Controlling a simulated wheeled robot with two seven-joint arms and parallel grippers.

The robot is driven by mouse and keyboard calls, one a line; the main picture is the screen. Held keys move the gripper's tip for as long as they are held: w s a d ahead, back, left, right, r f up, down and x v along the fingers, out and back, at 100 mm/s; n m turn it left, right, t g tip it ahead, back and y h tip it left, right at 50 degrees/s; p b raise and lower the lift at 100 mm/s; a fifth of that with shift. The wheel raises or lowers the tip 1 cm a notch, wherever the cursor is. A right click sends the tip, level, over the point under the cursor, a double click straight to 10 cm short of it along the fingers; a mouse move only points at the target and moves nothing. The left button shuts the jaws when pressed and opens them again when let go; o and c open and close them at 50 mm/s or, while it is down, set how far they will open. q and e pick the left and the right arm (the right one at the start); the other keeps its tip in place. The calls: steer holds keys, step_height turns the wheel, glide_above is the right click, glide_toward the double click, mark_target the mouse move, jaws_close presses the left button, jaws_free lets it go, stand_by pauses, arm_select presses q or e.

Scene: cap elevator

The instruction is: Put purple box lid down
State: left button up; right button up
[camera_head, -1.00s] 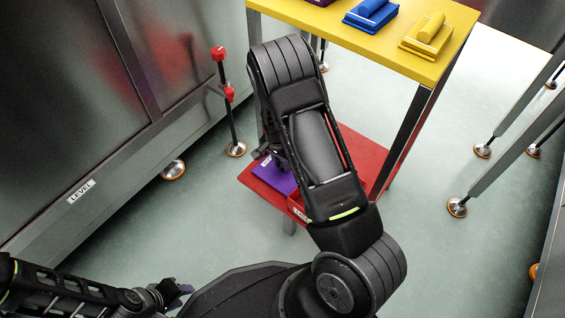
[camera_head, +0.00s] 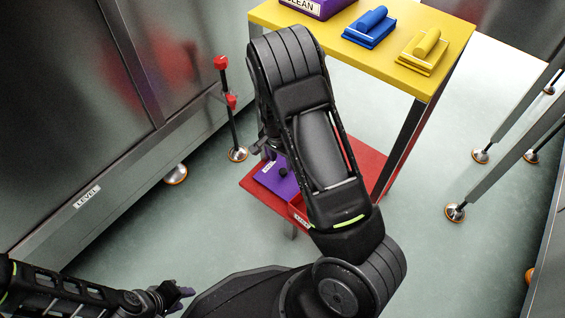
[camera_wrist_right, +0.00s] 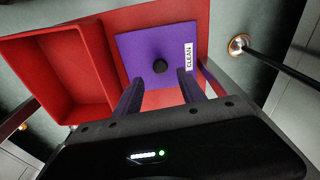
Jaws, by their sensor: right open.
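The purple box lid (camera_head: 273,181) lies flat on the low red table (camera_head: 256,188). In the right wrist view the lid (camera_wrist_right: 135,50) shows a black round knob and a white "CLEAN" label, beside a red tray. My right gripper (camera_wrist_right: 162,92) is open, its two purple fingers apart and nothing between them, just above the lid's near edge. In the head view my right arm hides part of the lid and most of that gripper. My left gripper (camera_head: 180,292) is at the lower left, far from the lid; its finger gap is unclear.
The red tray (camera_wrist_right: 60,75) is next to the lid. A yellow table (camera_head: 325,50) stands above, holding a purple "CLEAN" box (camera_head: 310,8) and blue (camera_head: 369,27) and yellow (camera_head: 422,50) blocks. A steel cabinet (camera_head: 70,120) and red-topped post (camera_head: 228,105) are left.

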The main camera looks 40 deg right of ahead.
arm_select(q)
steer(key=shift+s+r+p, duration=0.2)
steer(key=shift+r+p, duration=0.55)
steer(key=shift+r, duration=0.45)
arm_select(e)
steer(key=r, duration=0.5)
steer(key=shift+s+a+r, duration=0.15)
steer(key=shift+a+r, duration=0.1)
steer(key=shift+a, duration=0.05)
steer(key=shift+f, duration=0.1)
steer(key=s+a+f+n+y, duration=0.2)
steer(key=s+a+f+n, duration=0.3)
steer(key=s+a+f, duration=0.5)
steer(key=s+a+n+y, duration=0.1)
steer(key=s+a+n, duration=0.2)
steer(key=a, duration=0.5)
steer(key=s+a+n+y, duration=0.2)
steer(key=s+a, duration=0.3)
steer(key=a, duration=0.3)
steer(key=shift+r+n+t, duration=0.4)
steer(key=shift+n, duration=0.5)
steer(key=shift+s, duration=0.15)
